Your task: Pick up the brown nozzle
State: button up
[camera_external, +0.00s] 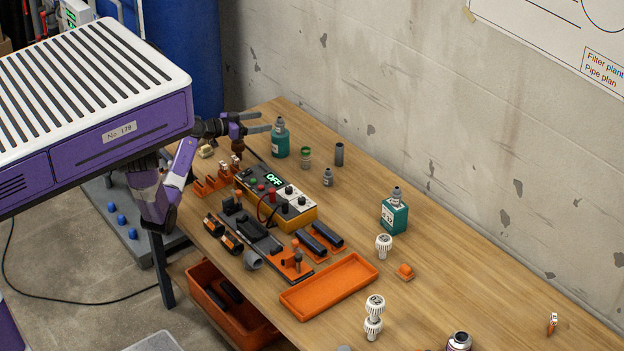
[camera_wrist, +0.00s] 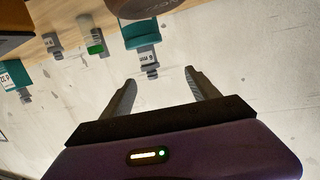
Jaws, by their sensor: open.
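A dark brown piece (camera_external: 238,146), which looks like the brown nozzle, shows just below my gripper at the orange rack (camera_external: 204,187); it is small and partly crowded by the rack. In the wrist view a rounded brown object (camera_wrist: 147,7) at the top edge looks like the same piece, cut off by the frame. My gripper (camera_external: 266,122) is open and empty, its fingers pointing right towards a teal bottle (camera_external: 280,140). In the wrist view the two fingers (camera_wrist: 160,85) stand apart with nothing between them.
A yellow meter reading OFF (camera_external: 306,213) stands right of the rack. A small green-banded vial (camera_external: 305,158), a dark cylinder (camera_external: 339,154) and another teal bottle (camera_external: 394,213) stand farther back. An orange tray (camera_external: 329,287) lies in front. A small copper-coloured piece (camera_external: 552,323) stands far right.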

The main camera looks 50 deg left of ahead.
notch_tip(320, 180, up, 2)
jog(key=s+d+m+g+h, duration=0.2)
jog(key=s+m+g+h, duration=0.1)
jog(key=m+h, duration=0.15)
jog(key=m+g+h, duration=0.2)
jog(key=h, duration=0.2)
send_over(238, 146)
jog(key=shift+g+y, duration=0.6)
jog(key=shift+y, duration=0.25)
jog(key=s+a+f, duration=0.1)
jog(key=a+f, duration=0.1)
jog(key=s+a+f+b, duration=0.1)
jog(key=a+f, duration=0.1)
jog(key=f, duration=0.1)
jog(key=s+a+f, duration=0.1)
jog(key=a+f, duration=0.1)
jog(key=a, duration=0.1)
jog(key=shift+s+f, duration=0.2)
jog(key=shift+f, duration=0.2)
jog(key=shift+a+f, duration=0.1)
jog(key=shift+f, duration=0.1)
jog(key=shift+p+x, duration=0.6)
jog(key=shift+x, duration=3.15)
jog(key=shift+s, duration=0.2)
jog(key=c, duration=1.5)
